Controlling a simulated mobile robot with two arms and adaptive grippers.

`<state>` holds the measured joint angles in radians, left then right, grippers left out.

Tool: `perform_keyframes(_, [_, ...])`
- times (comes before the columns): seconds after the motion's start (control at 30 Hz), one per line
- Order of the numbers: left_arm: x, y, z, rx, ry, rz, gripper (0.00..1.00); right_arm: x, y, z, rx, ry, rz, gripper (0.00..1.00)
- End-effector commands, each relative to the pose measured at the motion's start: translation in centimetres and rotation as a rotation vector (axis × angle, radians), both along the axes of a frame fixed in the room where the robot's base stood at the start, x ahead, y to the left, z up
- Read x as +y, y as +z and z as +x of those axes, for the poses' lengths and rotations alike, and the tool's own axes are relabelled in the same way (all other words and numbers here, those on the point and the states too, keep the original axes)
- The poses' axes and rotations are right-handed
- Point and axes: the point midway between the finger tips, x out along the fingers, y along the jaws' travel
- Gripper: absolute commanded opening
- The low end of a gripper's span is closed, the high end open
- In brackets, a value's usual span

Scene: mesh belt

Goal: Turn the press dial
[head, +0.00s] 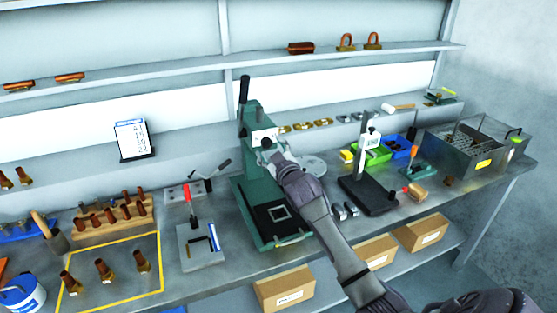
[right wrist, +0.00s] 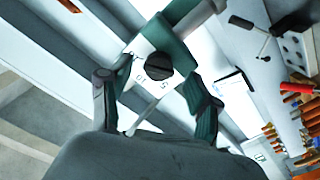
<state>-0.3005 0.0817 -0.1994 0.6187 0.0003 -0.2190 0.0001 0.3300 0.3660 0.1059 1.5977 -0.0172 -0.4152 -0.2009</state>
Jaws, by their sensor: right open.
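The green press (head: 250,185) stands on the bench in the middle of the head view. Its dial is a black round knob (right wrist: 159,66) on a white plate (right wrist: 148,82) with printed numbers, seen in the right wrist view. In the head view the white dial face (head: 264,137) shows on the press's upper front. My right gripper (right wrist: 156,95) is open, with its fingers on either side of the knob's line and nothing held. In the head view my right gripper (head: 272,158) is just below and beside the dial, and partly hides it. Contact cannot be told. My left gripper is out of view.
The press's lever (head: 243,90) rises at its upper left. A black stand with a white head (head: 368,185) is close to the right of my arm. A small fixture with a red handle (head: 199,240) stands left. A yellow-outlined area (head: 112,298) holds copper fittings.

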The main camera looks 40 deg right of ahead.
Motion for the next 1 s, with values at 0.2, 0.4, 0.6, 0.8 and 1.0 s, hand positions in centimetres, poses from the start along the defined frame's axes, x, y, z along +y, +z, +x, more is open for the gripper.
perform_keyframes(0.2, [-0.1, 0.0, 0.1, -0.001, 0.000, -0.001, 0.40, 1.1, -0.1, -4.6, 0.001, 0.000, 0.000, 0.62])
perform_keyframes(0.4, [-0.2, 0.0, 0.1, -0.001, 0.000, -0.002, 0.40, 2.0, -0.1, -8.3, 0.002, 0.000, 0.000, 0.62])
perform_keyframes(0.6, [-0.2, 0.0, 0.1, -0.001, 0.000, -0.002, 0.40, 2.4, -0.1, -10.0, 0.001, -0.001, 0.001, 0.62])
perform_keyframes(0.8, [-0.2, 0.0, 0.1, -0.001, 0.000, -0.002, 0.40, 2.4, 0.0, -10.2, 0.001, -0.001, 0.001, 0.62])
perform_keyframes(1.0, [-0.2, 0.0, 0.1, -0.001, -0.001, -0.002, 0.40, 2.4, 0.0, -10.2, 0.001, -0.001, 0.001, 0.62])
